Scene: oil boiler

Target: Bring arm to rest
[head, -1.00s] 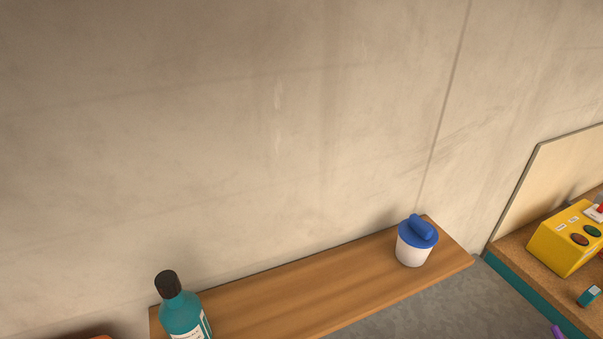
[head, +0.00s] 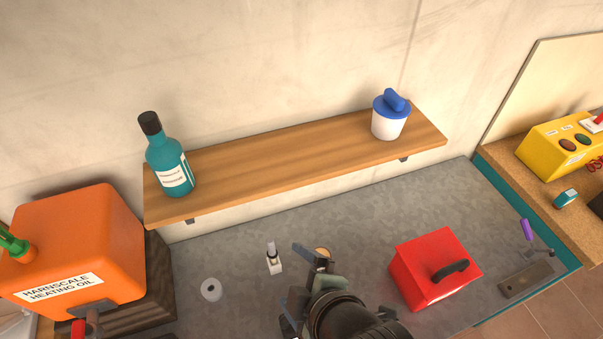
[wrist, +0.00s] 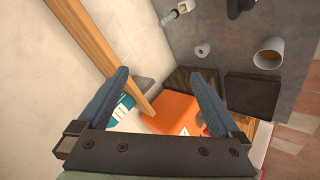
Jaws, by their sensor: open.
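My gripper (wrist: 162,95) is open in the wrist view, its two blue-grey fingers wide apart with nothing between them touching. Beyond them lie the wooden shelf (wrist: 92,45), the orange oil tank (wrist: 172,113) and part of a teal bottle. In the head view my dark wrist and gripper (head: 308,262) show at the bottom centre, over the grey worktop (head: 225,255). The fingertips are hard to make out there.
A teal bottle (head: 170,165) and a white jar with blue lid (head: 389,122) stand on the shelf (head: 290,155). The orange tank (head: 85,240) is left, a red box (head: 425,270) right of my arm.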

